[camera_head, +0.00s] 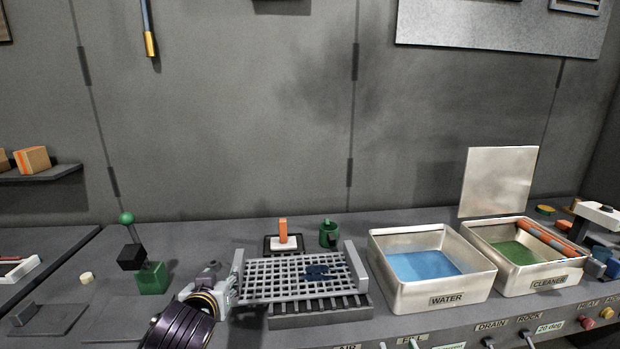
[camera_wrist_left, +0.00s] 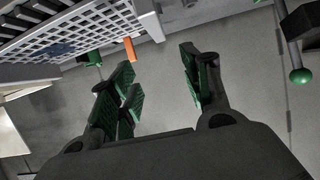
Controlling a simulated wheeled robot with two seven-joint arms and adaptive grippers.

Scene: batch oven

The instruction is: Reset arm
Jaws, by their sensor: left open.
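My left arm comes in from the bottom of the head view. Its gripper (camera_head: 212,284) is beside the left end wall of a grey mesh basket (camera_head: 265,276). In the left wrist view the green-padded fingers (camera_wrist_left: 158,78) are spread apart with nothing between them. The basket also shows there at the upper left (camera_wrist_left: 110,22), outside the fingers. From the head view I cannot tell whether the gripper touches the basket. A small dark blue piece (camera_head: 318,271) lies on the mesh. My right gripper is not in view.
The basket sits on a slatted rack (camera_head: 310,320). To its right are an open water tank (camera_head: 440,290) and an open cleaner tank (camera_head: 530,278). Behind it stand an orange-topped piece (camera_head: 283,231) and a green container (camera_head: 328,234). A green-knobbed lever (camera_head: 127,218) rises at the left.

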